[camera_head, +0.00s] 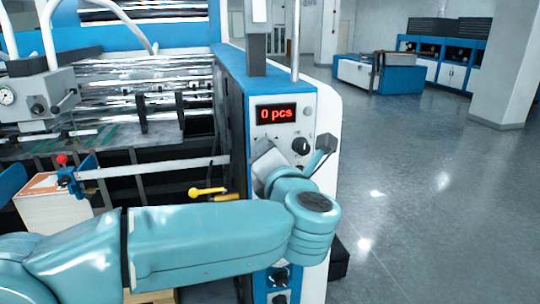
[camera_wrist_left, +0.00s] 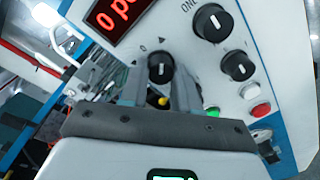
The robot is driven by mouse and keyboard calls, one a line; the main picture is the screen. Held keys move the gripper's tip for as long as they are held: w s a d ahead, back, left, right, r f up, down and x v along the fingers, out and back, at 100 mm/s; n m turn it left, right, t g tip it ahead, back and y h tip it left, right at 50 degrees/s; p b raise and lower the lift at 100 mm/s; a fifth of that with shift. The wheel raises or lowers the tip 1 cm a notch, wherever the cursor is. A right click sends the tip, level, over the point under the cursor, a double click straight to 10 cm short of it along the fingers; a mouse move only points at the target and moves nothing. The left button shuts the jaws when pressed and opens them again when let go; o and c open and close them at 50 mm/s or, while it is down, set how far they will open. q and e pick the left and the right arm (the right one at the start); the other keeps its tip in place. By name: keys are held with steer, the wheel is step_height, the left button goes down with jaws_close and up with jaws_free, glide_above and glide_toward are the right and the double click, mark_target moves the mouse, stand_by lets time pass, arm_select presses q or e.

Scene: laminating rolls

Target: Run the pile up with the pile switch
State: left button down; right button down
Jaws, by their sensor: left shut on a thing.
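The machine's control panel (camera_head: 262,133) faces me at the centre. In the left wrist view, a black rotary switch (camera_wrist_left: 160,66) with a white pointer line sits between the fingertips of my left gripper (camera_wrist_left: 159,80). The gripper is shut on this switch, and its pointer looks roughly upright in that view. In the head view my left arm and wrist hide the switch and most of the fingers. The pile (camera_head: 52,213) is a pale stack with an orange-and-white top at the left. My right gripper is not in view.
A red display (camera_head: 276,114) reads 0 pcs. Other black knobs (camera_wrist_left: 212,22), a green button (camera_wrist_left: 212,111) and a red button (camera_wrist_left: 260,109) are near the gripper. A yellow-ended lever (camera_head: 205,191) is left of the panel. Open floor (camera_head: 420,190) lies to the right.

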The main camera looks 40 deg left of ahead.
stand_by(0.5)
arm_select(q)
steer(key=c, duration=0.8)
jaws_free()
steer(key=shift+d, duration=0.15)
steer(key=b+v, duration=0.4)
steer(key=v, duration=1.2)
steer(key=shift+s+d, duration=0.1)
steer(key=shift+s, duration=0.05)
